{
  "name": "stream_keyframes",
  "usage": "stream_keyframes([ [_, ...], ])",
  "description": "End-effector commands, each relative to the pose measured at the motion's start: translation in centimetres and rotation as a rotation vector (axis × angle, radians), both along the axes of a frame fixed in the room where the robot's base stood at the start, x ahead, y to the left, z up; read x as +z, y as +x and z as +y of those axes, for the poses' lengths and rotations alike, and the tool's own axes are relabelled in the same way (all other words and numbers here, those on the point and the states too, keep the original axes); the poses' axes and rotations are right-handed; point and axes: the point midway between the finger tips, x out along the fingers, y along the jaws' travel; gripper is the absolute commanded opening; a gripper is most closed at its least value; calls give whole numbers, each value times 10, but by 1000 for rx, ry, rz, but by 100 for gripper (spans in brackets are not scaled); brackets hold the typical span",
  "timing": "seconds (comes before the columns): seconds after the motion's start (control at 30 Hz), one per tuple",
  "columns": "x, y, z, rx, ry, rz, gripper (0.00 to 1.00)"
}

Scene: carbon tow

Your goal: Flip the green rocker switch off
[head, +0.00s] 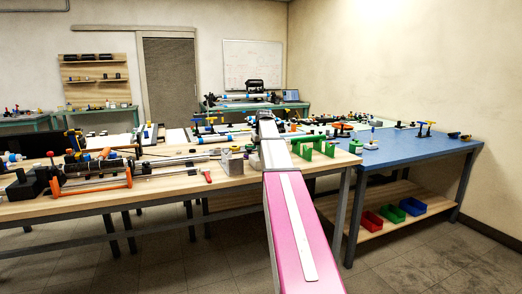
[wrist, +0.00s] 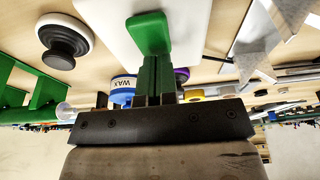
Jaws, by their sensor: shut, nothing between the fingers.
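In the wrist view, the green rocker (wrist: 150,33) shows on a white plate (wrist: 195,22) near the top centre. My gripper (wrist: 157,78) is shut with nothing in it. Its fingers point toward the rocker, and their tips overlap the rocker's lower edge in the picture. I cannot tell whether they touch it, or which way the rocker is tipped. In the head view my pink arm reaches to the wooden bench, and my gripper and the rocker cannot be made out behind it.
A black knob on a white ring (wrist: 64,42) and green brackets (wrist: 40,92) are left in the wrist view. A blue WAX container (wrist: 122,88) lies beyond the fingers. A blue table (head: 410,150) stands right of the bench.

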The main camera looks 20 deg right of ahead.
Motion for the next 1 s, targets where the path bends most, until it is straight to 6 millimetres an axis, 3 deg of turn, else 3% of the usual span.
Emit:
stream_keyframes([
  [0.63, 4, -17, 0, 0, 0, -2, 0],
  [1.0, 5, -17, 0, 0, 0, -4, 0],
])
